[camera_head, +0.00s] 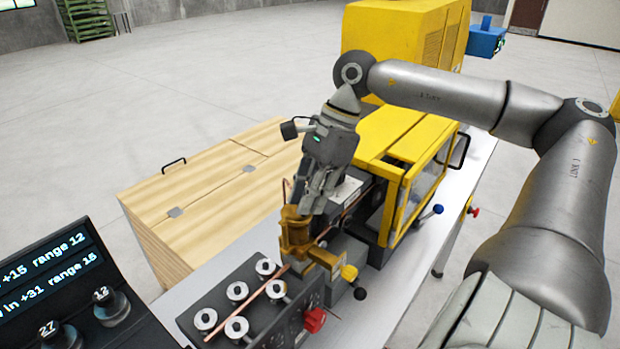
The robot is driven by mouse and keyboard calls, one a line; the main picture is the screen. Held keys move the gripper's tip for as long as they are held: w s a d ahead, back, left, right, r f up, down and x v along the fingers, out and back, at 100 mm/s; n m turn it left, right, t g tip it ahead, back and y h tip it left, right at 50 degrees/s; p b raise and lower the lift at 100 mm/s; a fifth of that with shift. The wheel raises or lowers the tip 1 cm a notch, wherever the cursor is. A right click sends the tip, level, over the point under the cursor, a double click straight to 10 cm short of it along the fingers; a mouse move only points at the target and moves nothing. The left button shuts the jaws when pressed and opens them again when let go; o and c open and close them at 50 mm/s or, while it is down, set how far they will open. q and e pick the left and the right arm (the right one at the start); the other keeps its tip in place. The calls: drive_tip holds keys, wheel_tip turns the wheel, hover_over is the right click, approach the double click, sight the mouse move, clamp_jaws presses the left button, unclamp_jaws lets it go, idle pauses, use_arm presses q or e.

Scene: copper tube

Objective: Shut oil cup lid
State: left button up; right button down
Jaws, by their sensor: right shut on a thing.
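The oil cup (295,238) is a brass-coloured pot on the machine, in the middle of the head view. Its lid (290,212) seems to be the brass part at its top, beside my fingers. How far the lid is open or closed I cannot tell. My right gripper (313,207) points down at the top of the cup, shut on the lid, with its fingertips partly hiding the cup's right side. My left gripper is not in view.
A copper tube (249,311) runs between several straightening rollers (237,290) in front of the cup. A yellow machine housing (395,145) stands close behind my right gripper. A wooden box (205,200) is at left, and a control panel (60,300) at lower left.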

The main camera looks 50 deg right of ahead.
drive_tip(key=shift+w+r, duration=0.1)
drive_tip(key=shift+r, duration=0.05)
drive_tip(key=c, duration=1.3)
unclamp_jaws()
drive_tip(key=shift+a, duration=0.15)
drive_tip(key=w+v, duration=0.1)
drive_tip(key=v, duration=0.7)
drive_tip(key=shift+s, duration=0.45)
